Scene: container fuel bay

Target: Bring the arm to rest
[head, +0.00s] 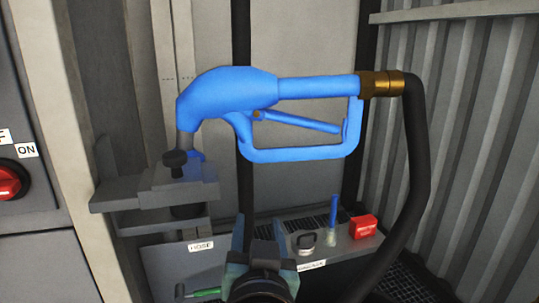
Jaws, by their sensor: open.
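My gripper (259,225) is at the bottom centre of the head view, pointing away from me. Its two fingers are apart with nothing seen between them. A blue fuel nozzle (235,92) is above it in the picture, apart from the fingers as far as I can tell. The nozzle's spout points down at a grey bracket (150,190) with a black knob on the left. The spout's lower end is hidden by the bracket.
A black hose (418,150) hangs from the nozzle's brass fitting (382,84) on the right. A red switch (10,183) is far left.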

